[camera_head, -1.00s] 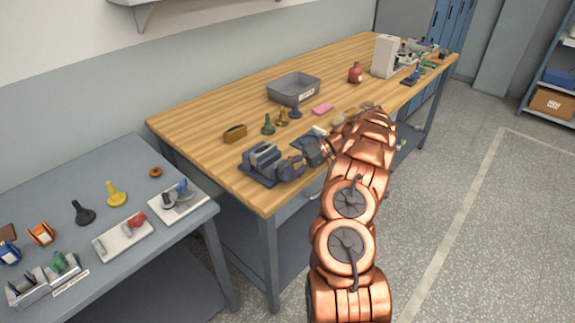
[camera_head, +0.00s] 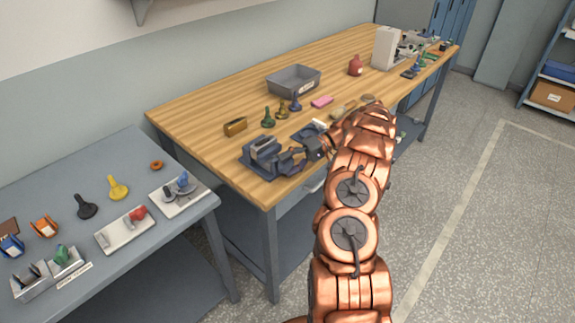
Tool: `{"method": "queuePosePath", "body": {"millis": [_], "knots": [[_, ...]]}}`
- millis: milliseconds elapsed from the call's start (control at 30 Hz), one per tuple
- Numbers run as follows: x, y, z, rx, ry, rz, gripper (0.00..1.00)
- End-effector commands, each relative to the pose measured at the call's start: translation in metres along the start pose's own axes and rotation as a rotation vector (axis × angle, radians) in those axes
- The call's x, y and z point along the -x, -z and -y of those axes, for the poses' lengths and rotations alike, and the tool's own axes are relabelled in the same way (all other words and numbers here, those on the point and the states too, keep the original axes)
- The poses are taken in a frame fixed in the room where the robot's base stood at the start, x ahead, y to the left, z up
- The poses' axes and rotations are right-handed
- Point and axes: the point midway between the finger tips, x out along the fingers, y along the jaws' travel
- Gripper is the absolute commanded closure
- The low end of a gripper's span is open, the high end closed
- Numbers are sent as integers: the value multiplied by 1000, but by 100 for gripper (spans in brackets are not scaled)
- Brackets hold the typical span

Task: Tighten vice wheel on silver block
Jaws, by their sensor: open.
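The dark blue-grey vice (camera_head: 249,164) stands on the wooden bench near its front left corner. A pale silver block (camera_head: 262,146) shows at the top of its jaws. My gripper (camera_head: 284,160) is open at the right side of the vice, pointing left toward it. The vice wheel is not clearly visible; the gripper covers that side. I cannot tell whether the fingers touch the wheel or are around it.
Behind the vice on the wooden bench (camera_head: 190,108) are a brass block (camera_head: 236,127), several pawn-shaped pieces (camera_head: 268,119), a grey bin (camera_head: 293,81) and a pink block (camera_head: 322,102). A lower grey table (camera_head: 75,195) with fixtures stands at left.

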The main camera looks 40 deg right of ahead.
Motion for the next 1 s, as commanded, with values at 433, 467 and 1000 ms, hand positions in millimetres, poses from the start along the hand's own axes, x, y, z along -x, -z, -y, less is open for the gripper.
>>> {"method": "queuePosePath", "body": {"millis": [433,467,1000], "knots": [[4,2,11,3,0,0,15],[5,2,15,4,-1,0,15],[6,5,80,0,-11,15,15]]}}
